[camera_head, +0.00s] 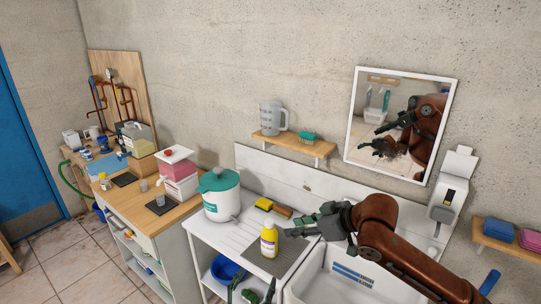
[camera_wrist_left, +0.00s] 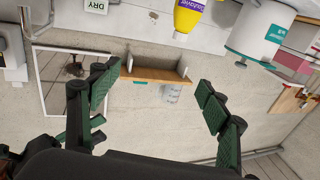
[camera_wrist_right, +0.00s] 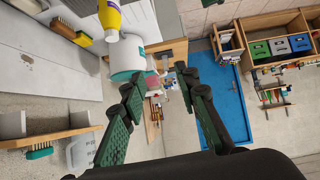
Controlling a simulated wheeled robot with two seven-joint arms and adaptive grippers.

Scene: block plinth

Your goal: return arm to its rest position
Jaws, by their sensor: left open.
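My right arm (camera_head: 378,222) comes in from the right in the head view, in front of the mirror's lower edge. Its gripper (camera_head: 300,226) is near the yellow bottle (camera_head: 269,241) on the white counter. In the right wrist view the right gripper (camera_wrist_right: 160,80) has its fingers apart with nothing between them, and the bottle (camera_wrist_right: 110,18) is outside them. My left gripper (camera_head: 251,292) is low at the bottom edge of the head view, its arm mostly out of frame. In the left wrist view the left gripper (camera_wrist_left: 158,80) is open and empty.
A white sink (camera_head: 350,279) lies below the right arm. A white pot with a teal lid (camera_head: 219,194) stands left of the bottle. A wall shelf (camera_head: 292,146) holds a jug (camera_head: 272,117) and a brush. A dispenser (camera_head: 450,190) hangs right of the mirror (camera_head: 400,75).

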